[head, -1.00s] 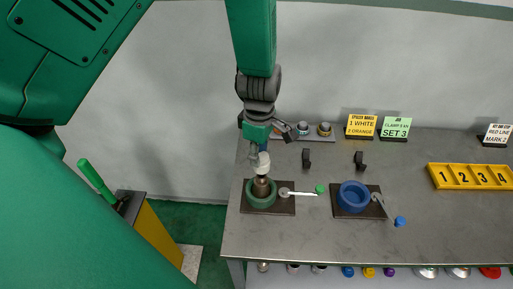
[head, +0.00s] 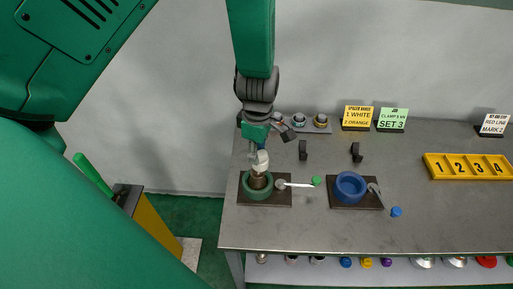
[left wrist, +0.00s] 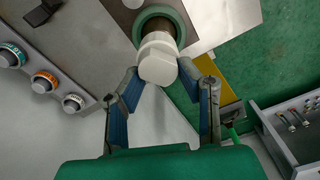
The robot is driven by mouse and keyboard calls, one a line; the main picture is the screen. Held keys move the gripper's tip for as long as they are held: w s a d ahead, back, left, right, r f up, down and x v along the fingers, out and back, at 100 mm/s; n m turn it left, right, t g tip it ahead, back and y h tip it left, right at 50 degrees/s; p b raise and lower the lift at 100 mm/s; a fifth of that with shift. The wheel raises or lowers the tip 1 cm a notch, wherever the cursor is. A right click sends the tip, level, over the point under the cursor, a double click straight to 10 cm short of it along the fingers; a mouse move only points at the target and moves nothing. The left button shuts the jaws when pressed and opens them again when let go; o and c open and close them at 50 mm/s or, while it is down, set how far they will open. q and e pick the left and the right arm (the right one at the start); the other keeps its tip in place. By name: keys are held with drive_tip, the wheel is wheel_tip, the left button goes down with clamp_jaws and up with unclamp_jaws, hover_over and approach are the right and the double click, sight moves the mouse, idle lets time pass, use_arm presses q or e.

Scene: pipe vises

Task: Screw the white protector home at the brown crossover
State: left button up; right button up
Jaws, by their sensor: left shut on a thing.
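The white protector (head: 262,161) is at the top end of the brown crossover (head: 260,182), which stands upright in the green ring vise (head: 246,190) at the table's left. In the left wrist view, the white protector (left wrist: 158,60) covers most of the crossover; a brown strip (left wrist: 163,25) shows between it and the green ring (left wrist: 141,22). My left gripper (head: 259,152) comes down from above and is shut on the protector; its blue-padded fingers (left wrist: 160,80) are on both sides. How far the thread is engaged cannot be told. My right gripper is not in view.
A blue ring vise (head: 350,186) stands empty to the right, with a blue-knobbed handle (head: 396,211). Behind are a rack of small ringed parts (head: 320,121), sign cards (head: 359,117) and a yellow numbered tray (head: 468,167).

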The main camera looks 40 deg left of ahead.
use_arm(q)
drive_tip(key=shift+a+f, duration=0.2)
drive_tip(key=shift+a, duration=0.05)
drive_tip(key=shift+d+f+b, duration=0.2)
drive_tip(key=shift+f+b, duration=0.1)
drive_tip(key=shift+f, duration=0.1)
idle(0.3)
drive_tip(key=shift+s+a, duration=0.1)
drive_tip(key=shift+a, duration=0.4)
drive_tip(key=shift+f, duration=1)
drive_tip(key=o, duration=1.2)
drive_tip(key=shift+r, duration=0.45)
wheel_tip(320, 180, up, 11)
